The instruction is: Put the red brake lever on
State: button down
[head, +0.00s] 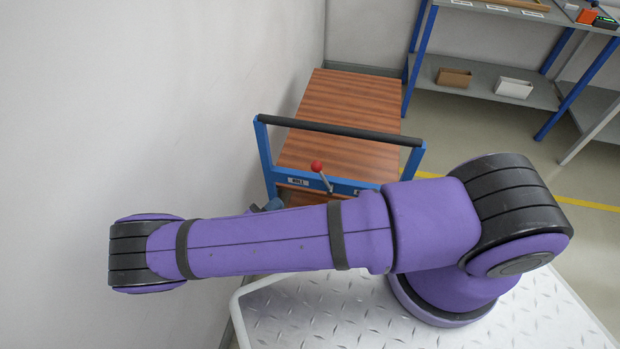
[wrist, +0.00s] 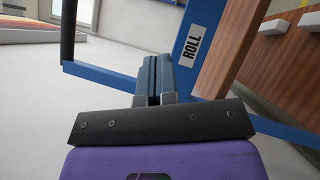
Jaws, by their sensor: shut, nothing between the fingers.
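The red brake lever (head: 316,167) has a round red knob on a thin grey rod. It stands at the front blue bar of the trolley (head: 340,120) and leans left, toward the ROLL plate (head: 298,182). A second plate (head: 365,192) is to its right, its text too small to read. My gripper (wrist: 153,62) is shut and empty in the wrist view, pointing toward the blue frame, left of the ROLL plate (wrist: 191,46). The lever is not visible there. In the head view my arm hides most of the gripper and the trolley's lower front.
A black handlebar (head: 340,128) spans the blue frame above the lever. A white wall (head: 150,90) stands close on the left. A blue-legged bench (head: 480,85) with small boxes is at the back right. Open floor (head: 470,150) lies right of the trolley.

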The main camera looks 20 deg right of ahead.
jog(key=shift+d, duration=0.1)
send_near(323, 177)
jog(key=w+d+r, duration=0.2)
jog(key=w+d, duration=0.2)
jog(key=w, duration=0.1)
jog(key=shift+s+d+r, duration=0.15)
jog(key=shift+d+r, duration=0.05)
jog(key=shift+d, duration=0.45)
jog(key=shift+r, duration=0.1)
